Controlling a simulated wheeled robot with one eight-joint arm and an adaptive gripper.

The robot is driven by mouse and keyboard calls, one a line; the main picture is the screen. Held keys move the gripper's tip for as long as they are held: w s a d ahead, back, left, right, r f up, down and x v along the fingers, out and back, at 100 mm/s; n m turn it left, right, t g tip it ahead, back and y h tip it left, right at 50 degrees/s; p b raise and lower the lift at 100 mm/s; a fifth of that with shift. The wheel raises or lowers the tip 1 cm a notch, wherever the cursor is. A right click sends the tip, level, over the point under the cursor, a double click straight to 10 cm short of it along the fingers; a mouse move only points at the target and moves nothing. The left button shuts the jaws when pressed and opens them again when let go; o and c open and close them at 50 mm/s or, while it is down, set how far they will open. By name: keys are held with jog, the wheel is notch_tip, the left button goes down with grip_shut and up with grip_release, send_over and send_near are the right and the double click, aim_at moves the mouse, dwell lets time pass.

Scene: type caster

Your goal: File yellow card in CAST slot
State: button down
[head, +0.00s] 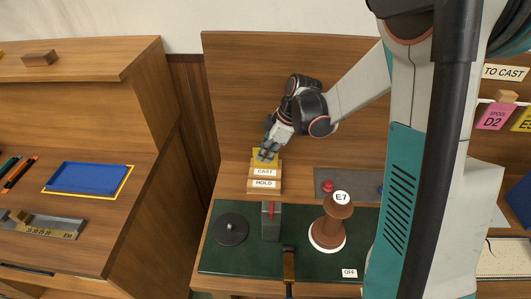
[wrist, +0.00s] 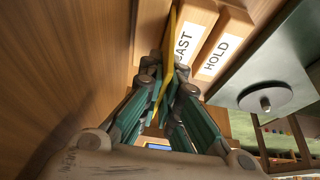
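The yellow card (head: 262,162) is at the back of the small wooden holder, just above the CAST label (head: 265,172). My gripper (head: 267,153) reaches down to it from above. In the wrist view the yellow card (wrist: 169,42) appears nearly edge-on as a thin strip between the fingertips (wrist: 166,68), which are close together on it. The card runs alongside the CAST block (wrist: 188,32). How deep it sits in the slot is hidden. The HOLD block (wrist: 222,45) is in front of CAST, and its label also shows in the head view (head: 264,184).
A dark green mat (head: 215,262) carries a black disc (head: 231,229), a grey block with a red mark (head: 271,220) and a brown E7 spool (head: 335,222). A blue tray (head: 87,177) lies on the left bench. A wooden back panel (head: 240,90) rises behind the holder.

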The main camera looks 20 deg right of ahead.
jog(key=shift+f+b, duration=0.4)
jog(key=shift+f, duration=0.2)
jog(key=c, duration=1.7)
grip_release()
jog(key=shift+r+p, duration=2)
jog(key=shift+r, duration=1.05)
